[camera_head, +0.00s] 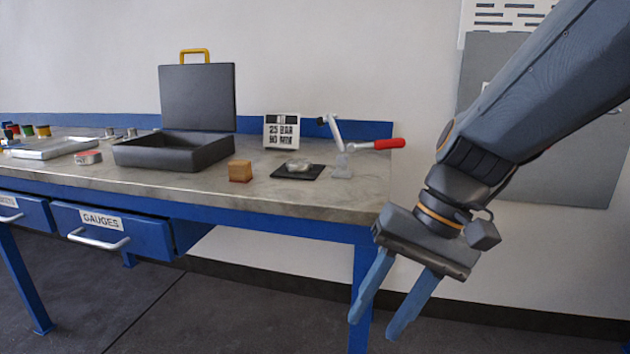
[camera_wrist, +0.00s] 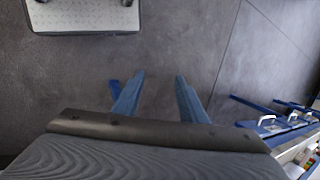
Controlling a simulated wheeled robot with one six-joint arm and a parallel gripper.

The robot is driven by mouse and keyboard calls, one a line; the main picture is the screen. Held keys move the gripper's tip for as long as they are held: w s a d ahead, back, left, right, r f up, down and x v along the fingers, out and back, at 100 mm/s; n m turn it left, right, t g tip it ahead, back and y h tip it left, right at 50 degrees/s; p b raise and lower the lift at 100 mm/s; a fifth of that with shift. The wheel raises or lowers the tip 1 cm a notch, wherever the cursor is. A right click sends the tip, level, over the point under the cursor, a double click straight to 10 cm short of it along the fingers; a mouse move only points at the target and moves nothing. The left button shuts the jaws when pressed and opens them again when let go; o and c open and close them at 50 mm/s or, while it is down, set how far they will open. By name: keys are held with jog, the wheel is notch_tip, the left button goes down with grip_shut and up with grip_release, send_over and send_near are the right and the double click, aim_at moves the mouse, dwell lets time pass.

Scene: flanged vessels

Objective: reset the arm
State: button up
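My gripper (camera_head: 372,330) hangs at the end of my arm on the right side of the head view, in front of the right end of the workbench. Its two blue fingers are apart with nothing between them. The arm reaches in from the upper right corner and the gripper points down.
The workbench (camera_head: 330,205) carries an open black case (camera_head: 175,152), a wooden block (camera_head: 240,171), a black pad (camera_head: 298,175) with a metal piece, a red-handled clamp (camera_head: 388,144) and a sign (camera_head: 281,131). The GAUGES drawer (camera_head: 115,230) is partly open.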

jog(key=s+f+n+t+h, duration=0.1)
jog(key=s+f+n+h, duration=0.2)
jog(key=s+n+h, duration=0.15)
jog(key=d+r+m+p, duration=0.3)
jog(key=d+r+p, duration=0.7)
jog(key=p, duration=1)
jog(key=shift+w+r, duration=0.45)
jog(key=shift+r, duration=0.15)
